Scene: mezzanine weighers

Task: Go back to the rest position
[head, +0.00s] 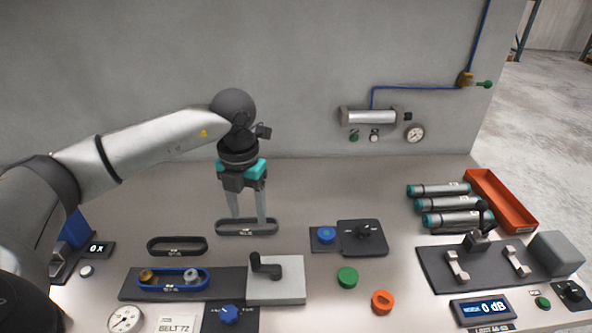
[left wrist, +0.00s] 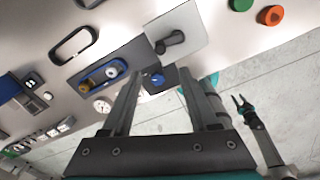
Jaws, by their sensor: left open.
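My left gripper (head: 249,217) is open and points down, with its two fingertips apart and nothing between them. It appears just over or behind a black belt loop (head: 247,227) lying on the bench; I cannot tell the gap. In the left wrist view the open fingers (left wrist: 158,85) frame part of the bench and a strip of floor. A small two-pronged dark gripper (left wrist: 241,103) at the right of that view looks like my right one, over the floor. It is too small to tell its jaw state.
On the bench (head: 310,200) are a second black belt loop (head: 177,246), a blue belt (head: 172,288) on pulleys, a grey block with a crank (head: 276,292), and a knob plate (head: 362,240). Several cylinders (head: 445,204) and a red tray (head: 500,198) lie right. A wall stands behind.

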